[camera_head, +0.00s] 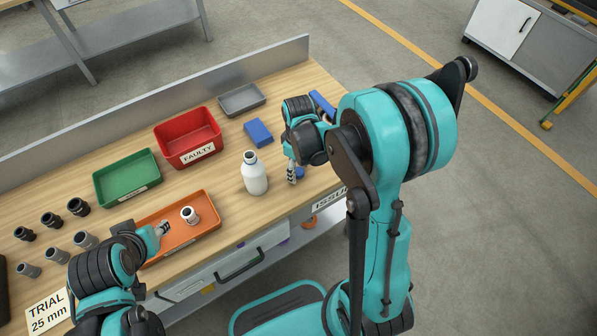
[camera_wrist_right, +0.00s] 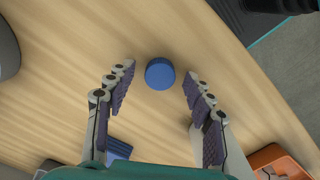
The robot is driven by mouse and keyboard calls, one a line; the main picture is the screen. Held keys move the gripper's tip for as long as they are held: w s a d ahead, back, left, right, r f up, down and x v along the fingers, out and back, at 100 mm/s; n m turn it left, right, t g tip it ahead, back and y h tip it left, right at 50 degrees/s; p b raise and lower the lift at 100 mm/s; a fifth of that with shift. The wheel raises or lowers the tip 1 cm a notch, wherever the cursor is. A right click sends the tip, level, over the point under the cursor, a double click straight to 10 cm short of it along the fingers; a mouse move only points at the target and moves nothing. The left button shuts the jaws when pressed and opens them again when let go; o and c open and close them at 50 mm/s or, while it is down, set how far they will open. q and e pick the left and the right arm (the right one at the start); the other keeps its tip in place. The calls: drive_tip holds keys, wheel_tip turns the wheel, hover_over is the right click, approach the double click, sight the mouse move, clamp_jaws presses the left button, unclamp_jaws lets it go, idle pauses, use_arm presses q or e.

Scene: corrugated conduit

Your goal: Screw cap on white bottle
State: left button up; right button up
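The white bottle (camera_head: 255,178) stands upright on the wooden table, with its narrow neck at the top and no blue cap on it. A round blue cap (camera_wrist_right: 160,74) lies on the table; in the head view it shows partly (camera_head: 299,174) beside my right fingers. My right gripper (camera_head: 292,173) points down, to the right of the bottle. In the right wrist view its two fingers (camera_wrist_right: 155,80) are spread, with the cap between and slightly beyond the tips, not touching either. My left gripper (camera_head: 162,229) is over the left part of the orange tray; its finger opening is too small to judge.
The orange tray (camera_head: 207,228) holds a white fitting (camera_head: 189,215). Behind are a red FAULTY bin (camera_head: 187,152), a green tray (camera_head: 127,190), a grey tray (camera_head: 241,112) and a blue block (camera_head: 258,133).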

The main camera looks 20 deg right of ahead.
sight(299, 172)
drive_tip(key=c, duration=0.6)
drive_tip(key=shift+o, duration=0.2)
drive_tip(key=shift+r, duration=0.45)
drive_tip(key=r, duration=0.1)
drive_tip(key=r+p, duration=0.2)
drive_tip(key=r, duration=0.1)
drive_tip(key=shift+s, duration=0.3)
drive_tip(key=s+d+r+p, duration=0.1)
drive_tip(key=s+r+p, duration=0.2)
drive_tip(key=s+r, duration=0.3)
drive_tip(key=s, duration=0.5)
drive_tip(key=shift+d+p, duration=0.2)
drive_tip(key=shift+p, duration=0.1)
